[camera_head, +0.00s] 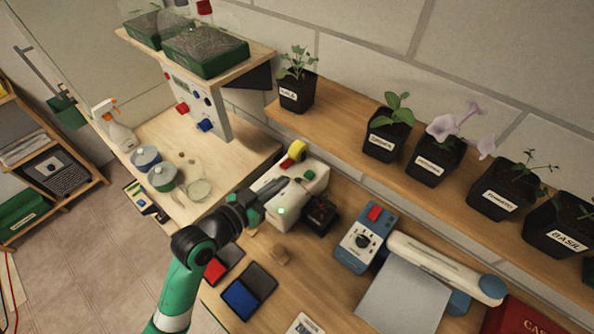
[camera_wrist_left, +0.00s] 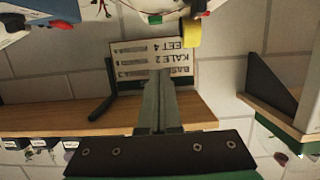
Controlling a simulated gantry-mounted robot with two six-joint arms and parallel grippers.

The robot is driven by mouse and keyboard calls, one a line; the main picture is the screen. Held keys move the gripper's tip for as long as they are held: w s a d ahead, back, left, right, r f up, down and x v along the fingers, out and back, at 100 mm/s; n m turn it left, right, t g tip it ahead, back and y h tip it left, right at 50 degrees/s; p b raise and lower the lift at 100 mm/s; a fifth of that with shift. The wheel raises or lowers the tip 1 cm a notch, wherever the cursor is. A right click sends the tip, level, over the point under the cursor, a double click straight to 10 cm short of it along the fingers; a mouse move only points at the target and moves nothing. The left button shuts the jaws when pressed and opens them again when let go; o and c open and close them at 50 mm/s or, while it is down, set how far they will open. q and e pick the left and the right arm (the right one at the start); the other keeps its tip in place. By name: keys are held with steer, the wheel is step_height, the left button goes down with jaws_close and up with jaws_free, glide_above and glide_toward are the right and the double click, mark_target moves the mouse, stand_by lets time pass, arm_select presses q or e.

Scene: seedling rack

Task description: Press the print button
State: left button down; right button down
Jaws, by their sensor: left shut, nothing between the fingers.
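I cannot tell for sure which one is the print button. My left gripper (camera_head: 284,186) is shut and empty, over the printer and partly hiding it; contact cannot be told. My right gripper is out of view.
A small dark box (camera_head: 320,214) stands right of the printer, then a blue-grey device (camera_head: 366,238) with a red top. Red and blue pads (camera_head: 240,297) lie in front. Potted seedlings line the shelf (camera_head: 345,128) behind. Pots and a spray bottle (camera_head: 113,126) stand left.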

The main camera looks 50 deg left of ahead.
arm_select(q)
steer(key=shift+d, duration=0.15)
steer(key=shift+w+f, duration=0.15)
steer(key=shift+w, duration=0.4)
steer(key=b, duration=0.1)
glide_above(304, 182)
steer(key=shift+s+f, duration=0.2)
steer(key=shift+f, duration=0.7)
step_height(304, 182, down, 4)
steer(key=shift+w+r, duration=0.15)
steer(key=shift+r, duration=0.05)
steer(key=shift+f, duration=0.3)
